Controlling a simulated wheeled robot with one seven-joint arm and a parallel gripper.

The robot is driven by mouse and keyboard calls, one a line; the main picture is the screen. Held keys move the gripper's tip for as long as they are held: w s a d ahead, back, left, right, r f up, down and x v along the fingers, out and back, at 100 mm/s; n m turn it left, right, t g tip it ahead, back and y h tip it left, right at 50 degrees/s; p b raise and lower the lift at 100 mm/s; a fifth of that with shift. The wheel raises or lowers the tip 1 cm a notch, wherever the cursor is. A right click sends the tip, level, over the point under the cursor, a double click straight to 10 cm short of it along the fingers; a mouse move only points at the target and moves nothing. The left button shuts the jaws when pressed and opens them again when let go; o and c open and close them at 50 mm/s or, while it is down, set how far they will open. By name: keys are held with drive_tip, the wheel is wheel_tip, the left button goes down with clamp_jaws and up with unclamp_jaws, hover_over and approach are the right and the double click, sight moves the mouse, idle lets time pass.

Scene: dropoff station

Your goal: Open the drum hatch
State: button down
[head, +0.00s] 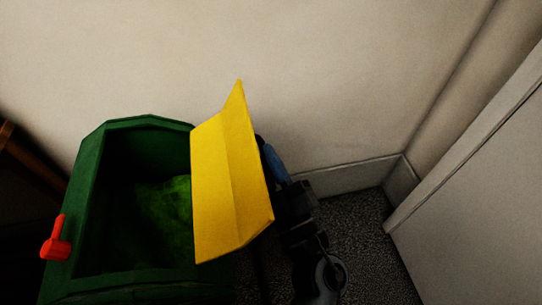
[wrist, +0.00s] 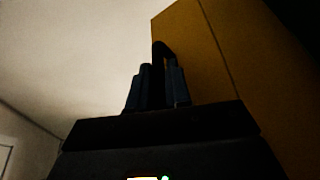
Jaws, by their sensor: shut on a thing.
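The green drum (head: 88,190) stands at the lower left with its top opening showing and green material inside. Its yellow hatch (head: 228,185) stands raised at the right side of the opening, tilted up. In the wrist view the hatch (wrist: 215,60) fills the upper right. My gripper (wrist: 160,75) is shut on a dark loop-shaped handle (wrist: 162,46) beside the hatch. In the head view my gripper (head: 273,160) is partly hidden behind the hatch's right edge, and the handle is hidden there.
A red lever (head: 56,240) sits on the drum's left rim. A pale wall (head: 330,80) rises close behind the drum. A light panel (head: 480,190) stands at the right. Dark speckled floor (head: 375,240) is clear between my arm and that panel.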

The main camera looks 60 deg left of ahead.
sight(250, 161)
drive_tip(key=r+n+p, duration=0.1)
drive_tip(key=s+r+n+g+p, duration=0.1)
drive_tip(key=p, duration=0.1)
drive_tip(key=s+r+n+p, duration=0.1)
drive_tip(key=shift+a+r+g+h, duration=0.25)
drive_tip(key=shift+g+h, duration=0.05)
drive_tip(key=shift+s+a+r+n+p, duration=0.1)
drive_tip(key=shift+s+r+n+p, duration=0.1)
drive_tip(key=shift+s+n+p, duration=0.3)
drive_tip(key=shift+s+a+r+n+p, duration=0.1)
drive_tip(key=shift+r+n+p, duration=0.15)
drive_tip(key=shift+p, duration=0.4)
drive_tip(key=shift+f+h, duration=0.1)
drive_tip(key=shift+h, duration=0.2)
drive_tip(key=c, duration=1.1)
unclamp_jaws()
drive_tip(key=shift+c, duration=0.2)
drive_tip(key=v, duration=0.7)
drive_tip(key=shift+d+b, duration=0.35)
drive_tip(key=shift+d, duration=0.05)
drive_tip(key=shift+w+f, duration=0.1)
